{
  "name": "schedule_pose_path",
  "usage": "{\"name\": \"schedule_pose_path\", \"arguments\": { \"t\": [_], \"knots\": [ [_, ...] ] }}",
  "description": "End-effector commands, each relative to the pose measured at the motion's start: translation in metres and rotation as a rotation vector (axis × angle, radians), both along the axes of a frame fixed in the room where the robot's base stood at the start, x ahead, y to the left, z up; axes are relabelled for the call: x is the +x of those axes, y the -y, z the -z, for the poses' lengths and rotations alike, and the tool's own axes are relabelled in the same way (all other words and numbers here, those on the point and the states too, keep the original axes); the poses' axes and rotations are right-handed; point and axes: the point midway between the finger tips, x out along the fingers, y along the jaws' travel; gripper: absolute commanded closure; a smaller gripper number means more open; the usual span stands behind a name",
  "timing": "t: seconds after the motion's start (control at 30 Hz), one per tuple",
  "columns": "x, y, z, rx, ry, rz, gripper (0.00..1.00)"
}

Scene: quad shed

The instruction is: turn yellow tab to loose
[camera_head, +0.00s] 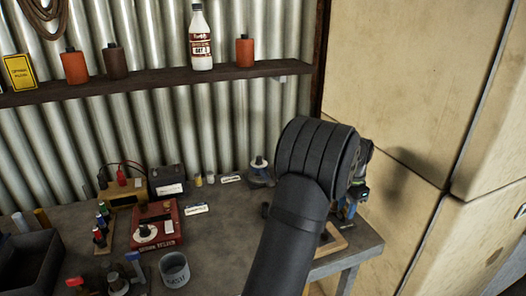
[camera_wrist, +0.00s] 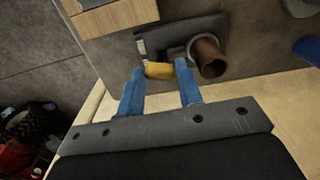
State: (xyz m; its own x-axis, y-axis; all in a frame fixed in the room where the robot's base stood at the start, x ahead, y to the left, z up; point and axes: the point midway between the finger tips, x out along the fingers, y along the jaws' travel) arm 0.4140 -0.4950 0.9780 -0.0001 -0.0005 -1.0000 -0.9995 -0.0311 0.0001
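The yellow tab (camera_wrist: 159,71) is a small block in the wrist view, beside a dark grey plate (camera_wrist: 190,28) and a brown round pipe end (camera_wrist: 208,58). My gripper (camera_wrist: 160,78) has two blue fingers set apart, with the tab at their tips and between them. A narrow gap seems to show at the sides of the tab; I cannot tell whether either finger touches it. In the head view, my dark arm hides the tab and most of my gripper; only bits of blue show at the bench's right end.
A wooden block (camera_wrist: 115,14) lies near the plate. On the grey bench (camera_head: 225,225) stand a red box (camera_head: 156,226), a grey cup (camera_head: 174,270) and a dark tray (camera_head: 30,262), left of my arm. A pale panel wall (camera_head: 420,80) rises at right.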

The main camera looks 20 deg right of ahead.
Motion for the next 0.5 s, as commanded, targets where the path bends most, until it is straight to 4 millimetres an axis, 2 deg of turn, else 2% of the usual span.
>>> {"name": "schedule_pose_path", "arguments": {
  "t": [0.07, 0.17, 0.27, 0.4, 0.5],
  "knots": [
    [0.0, 0.0, -0.001, 0.0, 0.0, 0.0, 0.68],
    [0.0, 0.001, -0.012, -0.002, 0.001, 0.0, 0.68],
    [0.0, 0.001, -0.043, -0.006, 0.004, 0.0, 0.68],
    [0.001, 0.001, -0.1, -0.007, 0.005, 0.0, 0.68],
    [0.001, 0.001, -0.135, -0.005, 0.004, 0.0, 0.68]
  ]
}}
